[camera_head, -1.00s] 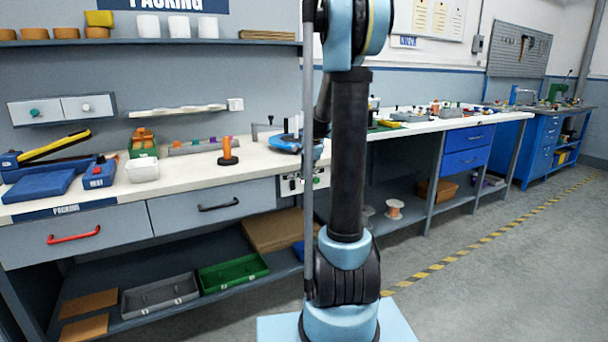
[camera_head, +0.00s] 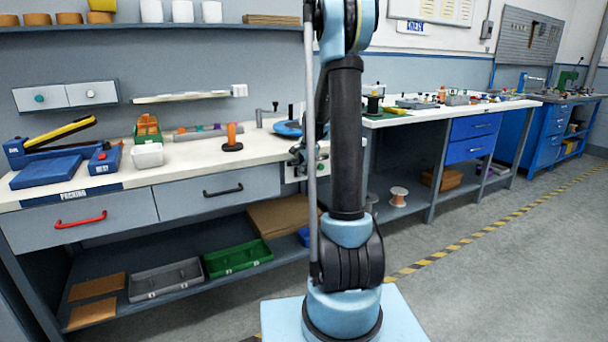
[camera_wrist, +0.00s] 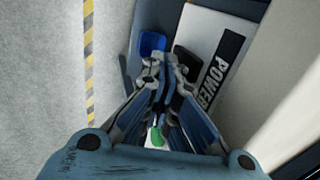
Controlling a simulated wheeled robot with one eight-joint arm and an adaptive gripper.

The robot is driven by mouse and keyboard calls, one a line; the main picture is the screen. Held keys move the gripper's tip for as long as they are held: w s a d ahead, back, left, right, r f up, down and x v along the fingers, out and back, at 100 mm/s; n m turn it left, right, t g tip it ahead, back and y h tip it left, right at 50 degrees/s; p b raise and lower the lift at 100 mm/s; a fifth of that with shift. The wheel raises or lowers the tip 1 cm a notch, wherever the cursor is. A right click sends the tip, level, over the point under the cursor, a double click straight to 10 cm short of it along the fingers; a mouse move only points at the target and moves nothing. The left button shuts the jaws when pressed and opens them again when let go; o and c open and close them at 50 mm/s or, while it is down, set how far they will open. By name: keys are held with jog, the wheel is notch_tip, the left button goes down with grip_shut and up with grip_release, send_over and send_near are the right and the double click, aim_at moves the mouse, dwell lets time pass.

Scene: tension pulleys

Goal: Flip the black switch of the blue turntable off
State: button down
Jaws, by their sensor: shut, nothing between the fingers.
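The blue turntable (camera_head: 287,128) sits on the white bench top in the head view, partly hidden behind my arm. A pale switch panel (camera_head: 290,173) is on the bench front below it. In the wrist view the panel (camera_wrist: 205,35) carries the word POWER. A dark, switch-like shape (camera_wrist: 186,60) lies beside the right fingertip, partly covered; contact and the switch's position cannot be told. My gripper (camera_wrist: 167,66) is shut and empty, close in front of the panel. In the head view my gripper (camera_head: 298,153) is small and partly hidden at the bench edge.
A green knob or button (camera_wrist: 155,137) shows between my finger links. A blue bin (camera_wrist: 152,43) lies lower beyond the fingertips. An orange-handled tool (camera_head: 232,137) stands on the bench left of the turntable. Open floor lies right of my base.

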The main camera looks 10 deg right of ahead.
dwell(0.3)
jog(key=shift+w+f+t+y, duration=0.15)
jog(key=shift+f+t, duration=0.05)
jog(key=shift+t, duration=0.4)
jog(key=shift+w+f+t+y, duration=0.1)
jog(key=shift+f+t+y, duration=0.1)
jog(key=shift+t, duration=0.4)
jog(key=shift+r, duration=0.15)
jog(key=shift+r, duration=0.65)
